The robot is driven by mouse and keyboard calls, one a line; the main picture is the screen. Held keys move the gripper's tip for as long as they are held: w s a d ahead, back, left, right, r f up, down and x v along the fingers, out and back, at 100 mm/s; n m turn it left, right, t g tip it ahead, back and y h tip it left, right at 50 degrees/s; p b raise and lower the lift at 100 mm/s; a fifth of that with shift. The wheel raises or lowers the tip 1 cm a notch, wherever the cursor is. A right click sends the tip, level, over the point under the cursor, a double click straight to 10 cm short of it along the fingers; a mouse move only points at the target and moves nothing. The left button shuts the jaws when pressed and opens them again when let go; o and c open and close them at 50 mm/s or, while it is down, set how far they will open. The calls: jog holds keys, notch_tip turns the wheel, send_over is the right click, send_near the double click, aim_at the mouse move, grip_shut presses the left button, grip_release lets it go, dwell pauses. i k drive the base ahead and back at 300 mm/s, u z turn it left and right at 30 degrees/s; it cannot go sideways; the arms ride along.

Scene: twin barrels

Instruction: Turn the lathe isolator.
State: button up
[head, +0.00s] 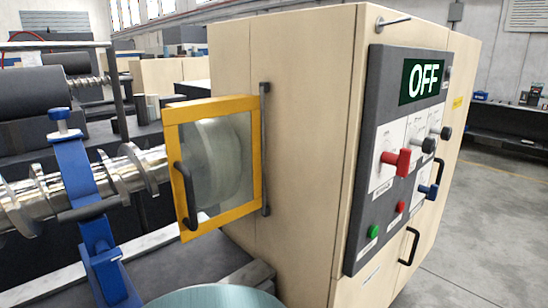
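The lathe's control panel (366,170) is a dark grey plate on the right-hand face of the beige cabinet (305,120). A red handle (397,160) sticks out from a white plate at the panel's left, and a blue handle (430,190) sits lower right. Two black knobs, one upper (445,133) and one lower (428,146), are to the right of the red handle. The labels are too small to read, so I cannot tell for certain which control is the isolator. A display (423,80) above reads OFF. My gripper is not in view.
A green button (374,231) and a red button (400,206) sit low on the panel. A yellow-framed guard (255,150) juts out left of the cabinet, beside a shiny screw shaft (120,175) and blue steady rest (75,170). Open floor (490,220) lies to the right.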

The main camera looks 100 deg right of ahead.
aim_at(402, 161)
jog(key=z, duration=0.6)
jog(key=k, duration=0.8)
jog(key=z, duration=4)
jog(key=k, duration=1.3)
jog(key=z, duration=1.15)
jog(key=i, duration=1.25)
jog(key=u, duration=0.4)
